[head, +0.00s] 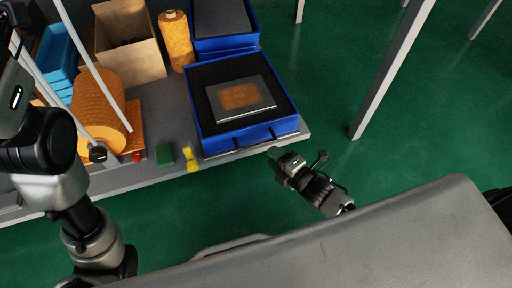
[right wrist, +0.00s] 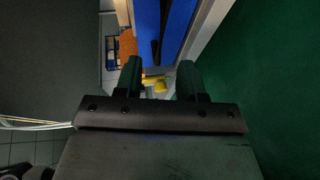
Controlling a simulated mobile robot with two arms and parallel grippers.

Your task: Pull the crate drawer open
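The blue crate drawer (head: 252,136) sits at the front edge of the grey shelf, lined in black and holding a grey plate (head: 264,108) with a brown panel. Dark fittings show on its front wall. My right gripper (head: 281,157) is just in front of the crate's lower right part, over the green floor, apart from it as far as I can see. In the right wrist view its two fingers (right wrist: 159,82) are spread with nothing held between them, and the blue crate (right wrist: 178,28) shows beyond them. My left arm comes in at the left; its gripper is out of view.
A second blue crate (head: 229,48) stands behind. An orange roll (head: 178,42), a cardboard box (head: 150,62), a large orange spool (head: 100,100), a green block (head: 165,155) and a yellow item (head: 191,158) are left. A white post (head: 388,75) stands right; green floor is clear.

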